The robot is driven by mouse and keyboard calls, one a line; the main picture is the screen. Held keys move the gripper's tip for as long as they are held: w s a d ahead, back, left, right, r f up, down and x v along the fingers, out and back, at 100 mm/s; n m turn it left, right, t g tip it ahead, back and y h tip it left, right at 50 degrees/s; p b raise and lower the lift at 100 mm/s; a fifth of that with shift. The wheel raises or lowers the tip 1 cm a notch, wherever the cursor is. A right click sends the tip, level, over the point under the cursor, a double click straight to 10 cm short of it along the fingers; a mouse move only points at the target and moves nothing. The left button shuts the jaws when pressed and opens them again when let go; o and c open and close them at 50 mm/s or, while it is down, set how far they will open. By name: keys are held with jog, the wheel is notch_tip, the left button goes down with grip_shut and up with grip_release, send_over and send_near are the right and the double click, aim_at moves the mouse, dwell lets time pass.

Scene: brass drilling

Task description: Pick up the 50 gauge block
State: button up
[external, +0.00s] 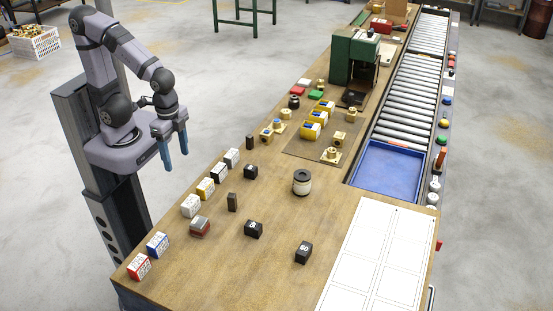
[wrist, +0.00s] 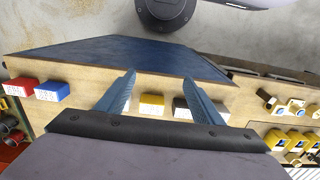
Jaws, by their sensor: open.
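A black block (external: 304,252) with a white mark that looks like 50 sits on the wooden bench near its front, left of the white sheet. A second black block (external: 253,229) with a white mark, too small to read surely, sits to its left. A smaller black block (external: 250,171) stands farther back, its mark not legible. My gripper (external: 176,158) is open and empty, with blue fingers pointing down, off the bench's left side and well away from these blocks. The wrist view shows its fingers apart (wrist: 159,77); no marked 50 block can be made out there.
Several coloured boxes (external: 190,205) line the bench's left edge. Dark upright pieces (external: 232,202) and a round black-and-white pot (external: 302,182) stand nearby. Beyond are brass parts, a green machine (external: 352,55), a blue tray (external: 390,170) and a roller conveyor (external: 408,95).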

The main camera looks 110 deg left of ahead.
jog(key=t+b, duration=0.6)
jog(key=t, duration=0.7)
send_near(299, 248)
notch_tip(299, 248, up, 4)
jog(key=s+a, duration=0.1)
jog(key=s, duration=0.2)
jog(key=f, duration=0.1)
jog(key=w+f, duration=0.1)
jog(key=f, duration=0.1)
jog(key=shift+a+m+h, duration=0.2)
jog(key=shift+m+h, duration=0.1)
jog(key=shift+h, duration=0.1)
jog(key=shift+f, duration=0.35)
jog(key=shift+p+x, duration=1.15)
jog(key=shift+x, duration=2.05)
jog(key=shift+w, duration=0.15)
jog(key=shift+w, duration=0.1)
jog(key=shift+f+p+x, duration=0.25)
jog(key=shift+p+x, duration=0.85)
jog(key=shift+x, duration=1.4)
